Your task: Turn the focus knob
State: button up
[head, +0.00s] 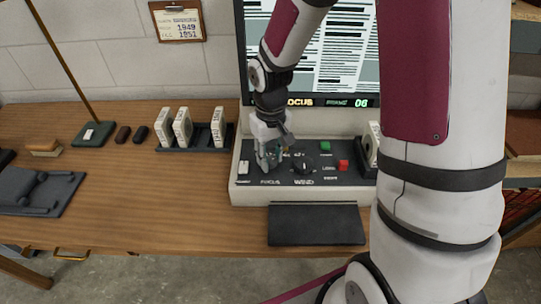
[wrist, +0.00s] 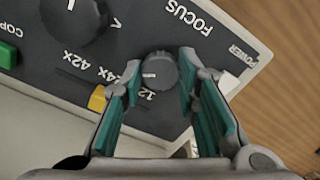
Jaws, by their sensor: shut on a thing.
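The focus knob (wrist: 157,72) is a small dark round knob with a white pointer line, on the dark control panel (wrist: 150,25) near the FOCUS lettering. My gripper (wrist: 160,72) is shut on it, with one teal-padded finger on each side. In the head view my gripper (head: 269,160) reaches down onto the left part of the panel and hides the knob. The pointer line points left in the wrist view.
A larger dark knob (head: 303,167) sits just right, with a green button (head: 325,146) and a red button (head: 343,165) beyond. A white power switch (wrist: 229,82) and a yellow part (wrist: 97,97) lie close to my fingers. The screen (head: 345,50) stands behind.

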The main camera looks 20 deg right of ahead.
aim_at(271, 160)
jog(key=o, duration=1.2)
jog(key=shift+r, duration=0.15)
notch_tip(271, 160, up, 12)
jog(key=shift+f, duration=0.15)
jog(key=s+r+t+p, duration=0.1)
jog(key=s+r, duration=0.4)
jog(key=s, duration=0.2)
jog(key=s+r+m+t+p, duration=0.1)
jog(key=s+r, duration=0.3)
jog(key=s, duration=0.4)
jog(key=s+r+t+p, duration=0.1)
jog(key=s+r+t, duration=0.1)
jog(key=s+r, duration=0.3)
jog(key=shift+s+d+r+m+p, duration=0.1)
jog(key=shift+s+r+m+p, duration=0.1)
jog(key=shift+s, duration=0.55)
jog(key=shift+s+d+r+m+p, duration=0.1)
jog(key=shift+s+r+p, duration=0.1)
jog(key=shift+s, duration=0.55)
